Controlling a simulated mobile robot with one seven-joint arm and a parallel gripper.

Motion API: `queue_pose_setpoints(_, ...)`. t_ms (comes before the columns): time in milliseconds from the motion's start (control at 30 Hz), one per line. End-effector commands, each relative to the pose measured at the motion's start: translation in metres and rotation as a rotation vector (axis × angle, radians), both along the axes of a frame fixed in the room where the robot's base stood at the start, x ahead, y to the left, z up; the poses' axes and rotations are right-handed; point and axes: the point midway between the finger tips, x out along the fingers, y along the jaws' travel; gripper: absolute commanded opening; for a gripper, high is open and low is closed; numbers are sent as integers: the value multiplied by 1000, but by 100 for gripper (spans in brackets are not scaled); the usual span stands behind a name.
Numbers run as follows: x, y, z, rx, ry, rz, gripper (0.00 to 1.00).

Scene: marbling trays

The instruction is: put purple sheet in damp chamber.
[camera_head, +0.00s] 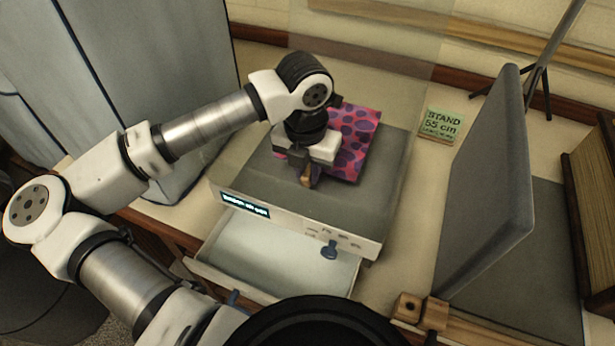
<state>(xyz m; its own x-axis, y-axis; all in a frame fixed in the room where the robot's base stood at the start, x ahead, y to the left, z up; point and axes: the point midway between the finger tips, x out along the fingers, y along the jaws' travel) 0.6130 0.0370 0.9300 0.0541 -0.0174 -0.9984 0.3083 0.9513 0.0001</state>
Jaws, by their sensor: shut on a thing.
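The purple sheet (357,136) is pink-purple with dark spots. It is over the grey top of a low white-fronted box (372,200); I cannot tell whether it touches that top. My gripper (307,180) points down at the sheet's near left side and is shut on it, at a small brown piece by the fingertips. My wrist hides the sheet's left part. The box, apparently the damp chamber, has a small label (245,205) too small to read surely. A pale drawer (285,252) stands open below its front, and its visible floor looks empty.
A clear pane (365,35) rises at the back.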

Motion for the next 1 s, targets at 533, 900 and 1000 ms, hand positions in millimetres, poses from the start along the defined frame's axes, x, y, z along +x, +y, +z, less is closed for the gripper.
queue_pose_setpoints(533,0,0,-37,0,1,-1,0)
queue_pose_setpoints(900,0,0,-40,0,1,-1,38)
queue_pose_setpoints(1000,0,0,-40,0,1,-1,40)
